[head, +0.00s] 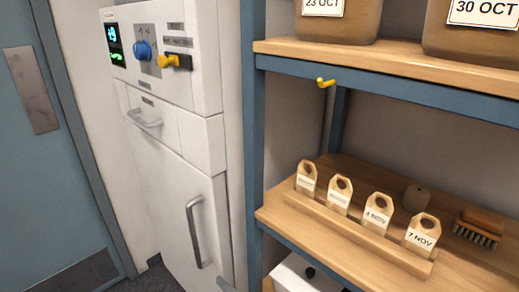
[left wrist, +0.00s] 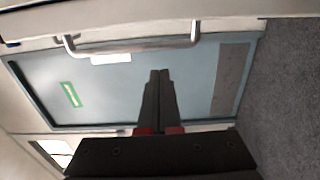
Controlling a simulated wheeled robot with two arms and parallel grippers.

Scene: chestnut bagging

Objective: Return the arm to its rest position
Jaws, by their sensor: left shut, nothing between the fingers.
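My left gripper (left wrist: 158,75) shows in the left wrist view, with its two dark fingers together and nothing between them. Beyond the fingers is a blue-grey door, and the fingertips appear apart from it. No part of either arm can be made out in the head view. My right gripper is in neither view.
The head view shows a blue door (head: 40,170), a white cabinet (head: 165,130) with handles and knobs, and a wooden shelf (head: 290,222) with several tags, one reading 7 NOV (head: 421,236), and a brush (head: 480,228). The left wrist view shows a metal handle (left wrist: 130,44) and grey floor (left wrist: 285,100).

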